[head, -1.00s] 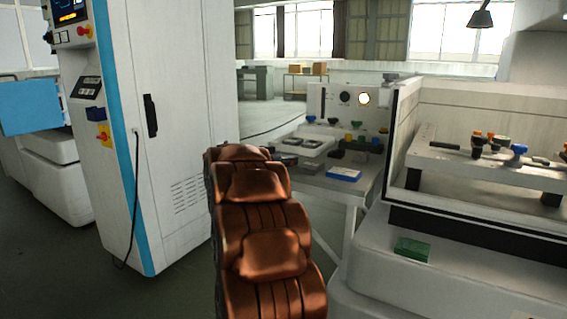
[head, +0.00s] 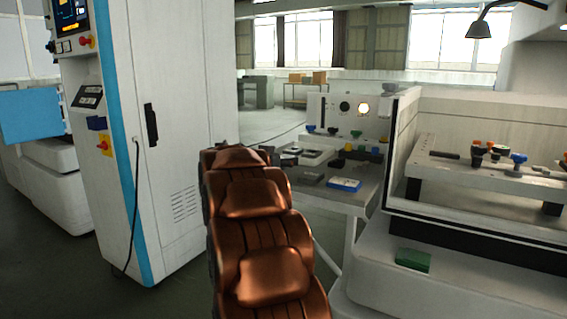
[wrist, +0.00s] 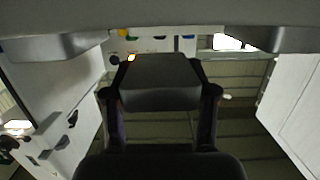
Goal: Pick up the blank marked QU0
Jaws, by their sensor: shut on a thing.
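In the wrist view my gripper (wrist: 160,78) is shut on a plain grey block (wrist: 160,82), which sits between the two dark fingers. No marking is readable on the block, so I cannot tell whether it is the blank marked QU0. Dark and grey flat pieces (head: 312,178) lie on the side table at the middle, with no readable marks.
A tall white cabinet (head: 185,110) stands left. The side table (head: 352,208) carries a blue box (head: 344,184) and coloured knobs. At right, a machine tank (head: 440,215) holds a clamping rail (head: 480,178); a green block (head: 412,260) lies on its front ledge. Floor shows between.

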